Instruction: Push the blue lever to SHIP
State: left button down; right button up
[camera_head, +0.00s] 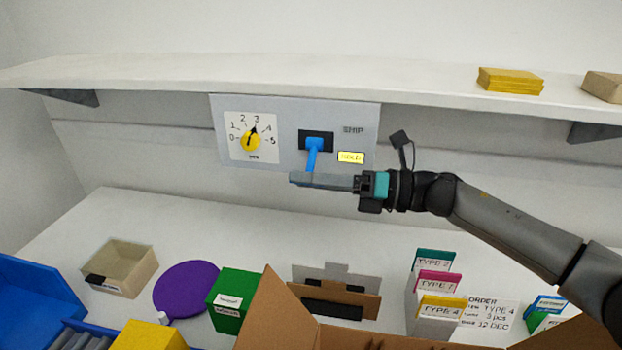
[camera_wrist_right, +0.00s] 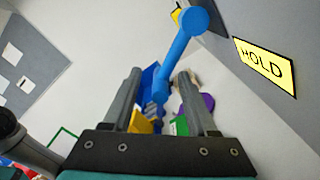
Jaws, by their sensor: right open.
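The blue lever (camera_head: 313,152) sticks out of a dark slot on the grey wall panel (camera_head: 290,155) and points downward, toward the lit yellow HOLD label (camera_head: 351,157). The SHIP label (camera_head: 353,130) above it is grey and unlit. My right gripper (camera_head: 296,179) reaches in from the right, with its fingertips just below the lever's lower end. In the right wrist view the open right gripper (camera_wrist_right: 160,88) has the lever (camera_wrist_right: 180,52) showing between its fingers. I cannot tell whether they touch. The HOLD label (camera_wrist_right: 264,66) is to the right. My left gripper is not in view.
A yellow dial (camera_head: 250,141) sits left of the lever on the panel. A white shelf (camera_head: 300,75) runs above. Below on the table are a beige bin (camera_head: 122,268), a purple disc (camera_head: 186,288), a green box (camera_head: 236,300) and an open cardboard box (camera_head: 272,312).

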jog(key=shift+c, duration=0.3)
grip_shut()
dwell(1.1)
